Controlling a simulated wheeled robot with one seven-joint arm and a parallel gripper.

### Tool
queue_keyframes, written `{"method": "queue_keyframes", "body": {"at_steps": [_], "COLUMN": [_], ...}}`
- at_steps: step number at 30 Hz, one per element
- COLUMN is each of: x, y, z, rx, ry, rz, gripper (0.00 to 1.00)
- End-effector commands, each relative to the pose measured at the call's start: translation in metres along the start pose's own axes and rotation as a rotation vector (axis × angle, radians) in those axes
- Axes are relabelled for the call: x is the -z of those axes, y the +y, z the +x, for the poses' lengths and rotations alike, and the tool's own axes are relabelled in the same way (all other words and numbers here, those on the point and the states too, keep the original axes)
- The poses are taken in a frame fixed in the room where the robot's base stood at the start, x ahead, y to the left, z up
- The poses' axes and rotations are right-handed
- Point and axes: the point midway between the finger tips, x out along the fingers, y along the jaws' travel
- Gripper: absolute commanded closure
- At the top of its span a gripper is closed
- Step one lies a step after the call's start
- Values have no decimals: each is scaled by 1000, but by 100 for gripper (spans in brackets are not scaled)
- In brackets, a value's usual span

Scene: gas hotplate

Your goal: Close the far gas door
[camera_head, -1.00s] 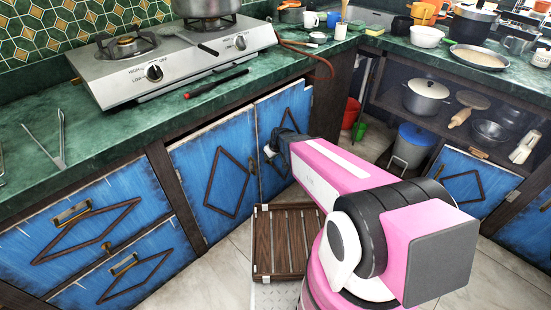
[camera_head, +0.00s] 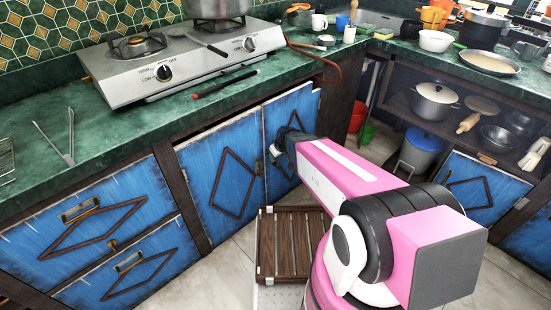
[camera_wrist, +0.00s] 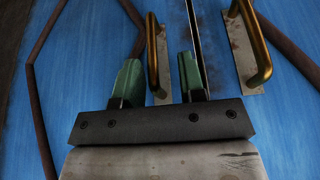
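Two blue cabinet doors with brown diamond trim stand side by side under the hotplate, a left door (camera_head: 197,178) and a right door (camera_head: 292,103). The pictures do not clearly show which is the far gas door. They look nearly in line, with a narrow dark gap between them in the wrist view. My gripper (camera_wrist: 160,80) is open in front of this seam, its green fingertips apart. The left door's brass handle (camera_wrist: 153,55) shows between the fingers. The right door's handle (camera_wrist: 258,50) is right of both fingers. In the head view my arm hides the fingertips and part of the right door.
The hotplate (camera_head: 180,62) with a pot stands on the green counter (camera_head: 110,125) above the doors. Blue drawers (camera_head: 75,235) lie to the left. A wooden slatted rack (camera_head: 283,245) is on the floor below. A blue bin (camera_head: 420,150) stands to the right.

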Motion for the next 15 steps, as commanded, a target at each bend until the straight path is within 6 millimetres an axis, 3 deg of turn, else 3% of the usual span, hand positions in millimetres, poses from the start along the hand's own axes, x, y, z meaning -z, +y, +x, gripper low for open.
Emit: {"method": "queue_keyframes", "body": {"at_steps": [3, 9, 15], "x": [-1, -1, 0], "y": [-2, -3, -3], "z": [-27, -63, -83], "rx": [-1, 1, 2], "ry": [2, 1, 0], "rz": [-1, -2, -2], "gripper": [63, 63, 63]}}
